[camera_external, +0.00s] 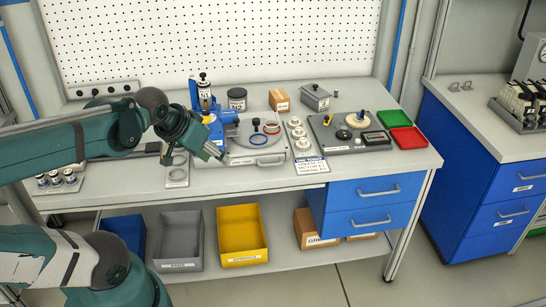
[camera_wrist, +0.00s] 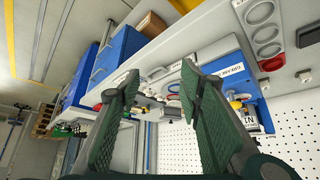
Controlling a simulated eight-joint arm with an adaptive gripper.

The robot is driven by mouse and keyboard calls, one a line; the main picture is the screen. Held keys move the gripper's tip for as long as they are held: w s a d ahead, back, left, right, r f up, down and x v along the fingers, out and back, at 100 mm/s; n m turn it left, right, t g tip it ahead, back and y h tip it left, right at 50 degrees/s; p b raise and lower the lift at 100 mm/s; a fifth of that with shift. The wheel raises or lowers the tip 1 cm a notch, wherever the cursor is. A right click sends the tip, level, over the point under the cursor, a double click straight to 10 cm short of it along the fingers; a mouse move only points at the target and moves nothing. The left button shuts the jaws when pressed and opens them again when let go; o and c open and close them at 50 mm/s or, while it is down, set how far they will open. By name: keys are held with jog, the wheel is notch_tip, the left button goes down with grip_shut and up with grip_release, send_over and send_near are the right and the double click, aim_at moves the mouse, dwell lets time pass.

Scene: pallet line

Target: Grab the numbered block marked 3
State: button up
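I cannot make out a numbered block marked 3 in either view; no such mark is readable. My gripper (camera_external: 215,153) is above the left part of the workbench, in front of the blue machine (camera_external: 217,122). In the wrist view my gripper (camera_wrist: 158,72) shows two green ribbed fingers spread apart, with nothing between them. The wrist view is tilted, and the bench edge and shelf items appear beyond the fingers.
The workbench (camera_external: 405,160) holds a round-topped device (camera_external: 350,128), a green tray (camera_external: 394,118), a red tray (camera_external: 409,140) and a cardboard box (camera_external: 279,100). Yellow (camera_external: 241,235) and grey (camera_external: 180,240) bins stand on the lower shelf. A second bench is at right.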

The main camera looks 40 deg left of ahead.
jog(key=w+a+r+m+g+p, duration=0.2)
jog(key=w+a+r+p, duration=0.1)
jog(key=w+a+r, duration=0.65)
jog(key=w+a+r+m+g+p, duration=0.15)
jog(key=w+a, duration=0.25)
jog(key=a, duration=0.4)
jog(key=w+a+r+m+g+y+p, duration=0.1)
jog(key=w+a+m+p, duration=0.15)
jog(key=w+a, duration=0.4)
jog(key=w+a+r+m+g+p, duration=0.1)
jog(key=w+a+r+p, duration=0.15)
jog(key=a, duration=0.65)
jog(key=w+a+f+m+g+p, duration=0.1)
jog(key=a+f+p, duration=0.15)
jog(key=a, duration=0.55)
jog(key=a+f+m+h+p, duration=0.1)
jog(key=a+f, duration=0.3)
jog(key=a, duration=0.4)
jog(key=w+a+f+m+g+p, duration=0.1)
jog(key=a+f, duration=0.2)
jog(key=a, duration=0.6)
jog(key=f, duration=1.3)
jog(key=shift+s+d, duration=0.2)
jog(key=shift+s, duration=0.05)
jog(key=shift+f, duration=0.4)
